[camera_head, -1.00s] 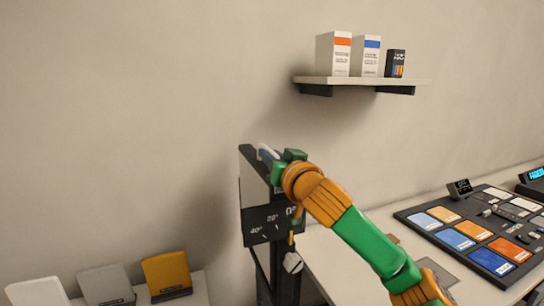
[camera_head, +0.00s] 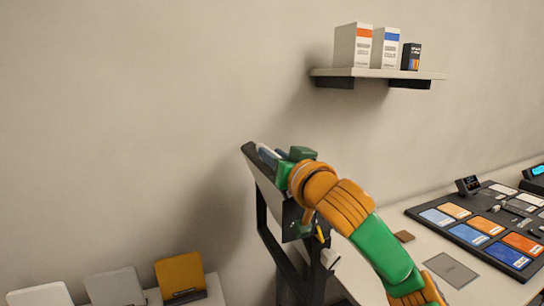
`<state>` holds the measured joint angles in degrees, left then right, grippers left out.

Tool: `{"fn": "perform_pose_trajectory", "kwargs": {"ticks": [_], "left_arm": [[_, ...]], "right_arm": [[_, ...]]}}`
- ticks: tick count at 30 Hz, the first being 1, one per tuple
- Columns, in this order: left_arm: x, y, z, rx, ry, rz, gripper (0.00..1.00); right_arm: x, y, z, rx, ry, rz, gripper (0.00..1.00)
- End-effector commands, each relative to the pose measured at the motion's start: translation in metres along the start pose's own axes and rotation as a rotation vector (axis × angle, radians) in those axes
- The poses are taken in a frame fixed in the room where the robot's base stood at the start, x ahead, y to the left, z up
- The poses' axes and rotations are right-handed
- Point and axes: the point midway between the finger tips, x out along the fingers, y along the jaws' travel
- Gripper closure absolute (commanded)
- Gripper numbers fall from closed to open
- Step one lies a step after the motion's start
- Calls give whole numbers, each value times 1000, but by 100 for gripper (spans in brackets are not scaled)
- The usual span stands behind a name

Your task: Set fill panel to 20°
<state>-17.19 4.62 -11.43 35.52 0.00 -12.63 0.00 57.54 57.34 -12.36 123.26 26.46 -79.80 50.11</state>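The fill panel (camera_head: 262,177) is a dark, flat panel on a black stand (camera_head: 262,215), left of the table. It is tilted, its top edge leaning to the left. My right gripper (camera_head: 284,160) is at its upper edge, with green finger parts beside a pale blue-grey bar there; it appears closed on the panel, though the wrist hides part of the contact. The angle marks are not readable now, so I cannot tell the exact angle. My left gripper is not in view.
A control board (camera_head: 480,235) with coloured pads lies on the table (camera_head: 375,262) at right. A wall shelf (camera_head: 380,73) holds three boxes above. Orange (camera_head: 180,274), grey (camera_head: 115,287) and white (camera_head: 40,294) swatches stand at lower left. The wall at left is bare.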

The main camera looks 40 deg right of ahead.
Motion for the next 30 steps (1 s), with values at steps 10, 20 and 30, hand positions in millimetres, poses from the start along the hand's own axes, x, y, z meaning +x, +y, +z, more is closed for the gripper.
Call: {"fn": "perform_pose_trajectory", "kwargs": {"ticks": [10,20,30], "left_arm": [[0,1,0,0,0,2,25],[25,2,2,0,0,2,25],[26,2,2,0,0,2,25]], "right_arm": [[0,1,1,-1,-1,2,48],[-57,2,2,0,4,0,48],[-72,2,0,0,-1,2,48]]}}
